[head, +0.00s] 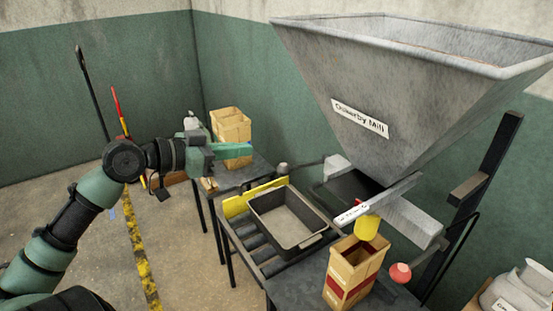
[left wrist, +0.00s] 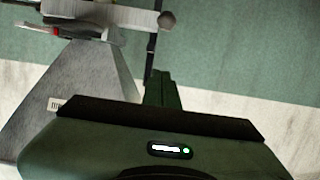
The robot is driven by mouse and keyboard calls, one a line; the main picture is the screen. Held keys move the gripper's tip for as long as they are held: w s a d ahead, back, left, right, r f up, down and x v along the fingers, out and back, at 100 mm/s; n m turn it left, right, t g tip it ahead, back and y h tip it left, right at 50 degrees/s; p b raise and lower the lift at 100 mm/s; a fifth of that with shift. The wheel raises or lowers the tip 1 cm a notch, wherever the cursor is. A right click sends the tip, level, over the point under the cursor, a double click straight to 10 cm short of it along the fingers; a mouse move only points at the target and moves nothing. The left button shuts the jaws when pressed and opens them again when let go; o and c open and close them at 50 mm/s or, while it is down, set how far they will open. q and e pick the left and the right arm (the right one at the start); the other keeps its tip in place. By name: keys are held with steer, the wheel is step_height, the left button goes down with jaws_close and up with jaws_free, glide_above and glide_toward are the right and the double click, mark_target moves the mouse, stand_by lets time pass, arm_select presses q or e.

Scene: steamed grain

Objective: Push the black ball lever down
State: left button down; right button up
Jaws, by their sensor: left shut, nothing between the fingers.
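The black ball (head: 282,168) sits at the end of a short rod on the left side of the grey hopper (head: 385,100). It looks dark grey. In the left wrist view the ball (left wrist: 166,20) is near the top, right of the hopper, which appears upside down. My left gripper (head: 248,150) is shut and empty, pointing right. In the head view it appears left of the ball and a little higher, apart from it. Its shut fingers also show in the left wrist view (left wrist: 158,88). My right gripper is not in view.
A dark tray (head: 258,203) rests on rollers below the ball, beside a yellow plate (head: 235,205). A cardboard box (head: 231,125) stands behind my gripper. A box with a red band (head: 345,284) and a red ball (head: 400,272) are at the front right.

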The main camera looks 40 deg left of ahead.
arm_select(q)
steer(key=w+d+f+p, duration=0.3)
steer(key=w+f+p, duration=0.2)
steer(key=w, duration=0.4)
steer(key=shift+d+f, duration=0.3)
steer(key=shift+f, duration=0.4)
steer(key=shift+d+f, duration=0.1)
